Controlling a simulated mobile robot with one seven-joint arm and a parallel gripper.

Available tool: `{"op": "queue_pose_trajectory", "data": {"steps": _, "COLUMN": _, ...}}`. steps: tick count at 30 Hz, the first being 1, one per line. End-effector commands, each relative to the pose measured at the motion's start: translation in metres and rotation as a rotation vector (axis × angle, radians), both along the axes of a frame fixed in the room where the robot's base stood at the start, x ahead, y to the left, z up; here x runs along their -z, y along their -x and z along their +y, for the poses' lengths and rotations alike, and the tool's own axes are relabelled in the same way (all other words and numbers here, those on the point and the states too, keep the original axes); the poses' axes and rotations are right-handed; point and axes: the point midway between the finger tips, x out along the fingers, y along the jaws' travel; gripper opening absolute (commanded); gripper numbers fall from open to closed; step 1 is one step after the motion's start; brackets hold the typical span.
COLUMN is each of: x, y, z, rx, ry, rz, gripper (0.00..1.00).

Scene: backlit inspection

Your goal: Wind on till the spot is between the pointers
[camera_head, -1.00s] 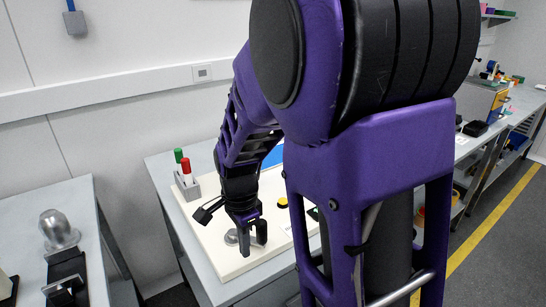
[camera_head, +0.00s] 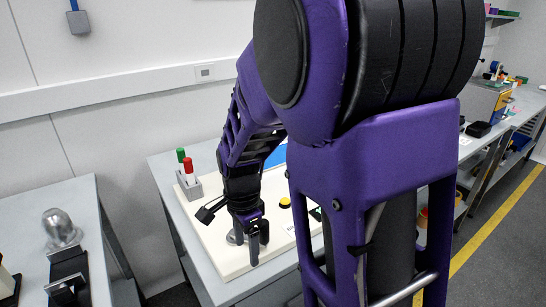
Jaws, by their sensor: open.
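My gripper (camera_head: 259,245) points down over the white board (camera_head: 218,262), its fingers apart with nothing seen between them. A grey round metal piece (camera_head: 234,238), perhaps the knob, shows just left of the fingers and is partly hidden by them. I cannot tell whether they touch it. A blue panel (camera_head: 275,157) at the back of the board is mostly behind my arm. I cannot make out the spot or the pointers.
A yellow button (camera_head: 285,203) sits on the board right of my gripper. A grey holder (camera_head: 189,187) with a green marker (camera_head: 181,155) and a red marker (camera_head: 188,165) stands at its left back corner. A separate bench at left carries a metal fixture (camera_head: 61,228).

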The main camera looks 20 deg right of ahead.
Motion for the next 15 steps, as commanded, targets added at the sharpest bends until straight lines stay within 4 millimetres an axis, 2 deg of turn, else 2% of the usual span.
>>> {"op": "queue_pose_trajectory", "data": {"steps": 4, "x": -0.004, "y": 0.000, "z": 0.000, "rx": 0.000, "ry": 0.000, "rz": 0.000, "gripper": 0.70}}
{"op": "queue_pose_trajectory", "data": {"steps": 15, "x": -0.040, "y": 0.000, "z": 0.000, "rx": 0.000, "ry": 0.000, "rz": -0.001, "gripper": 0.70}}
